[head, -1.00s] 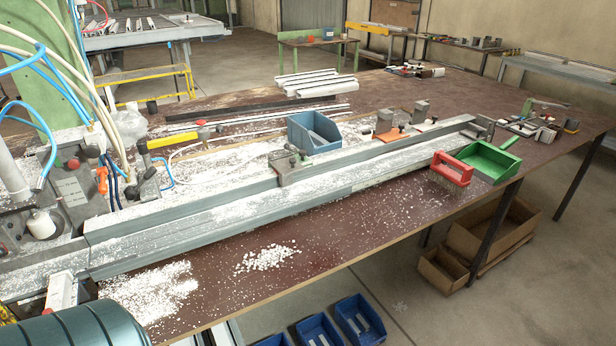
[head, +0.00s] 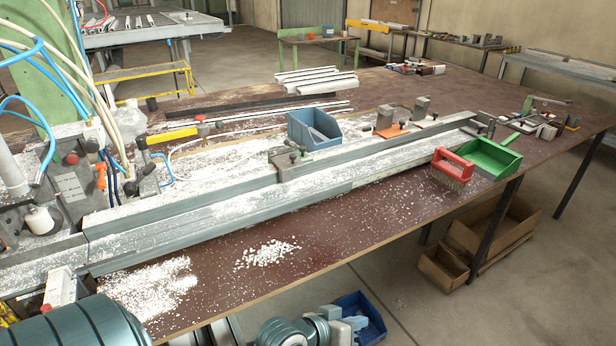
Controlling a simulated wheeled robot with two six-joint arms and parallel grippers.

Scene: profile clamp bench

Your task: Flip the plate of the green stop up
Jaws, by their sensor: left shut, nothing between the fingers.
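Several small stops sit along the long grey rail (head: 200,205). The nearest stop (head: 290,163) is a grey block with dark knobs. My right gripper is not in view.
A green dustpan (head: 490,158) and a red brush (head: 453,166) lie near the table's front edge. A blue bin (head: 313,131) stands behind the rail. White chips (head: 267,254) lie on the front of the brown table. A blue crate (head: 372,318) is below it.

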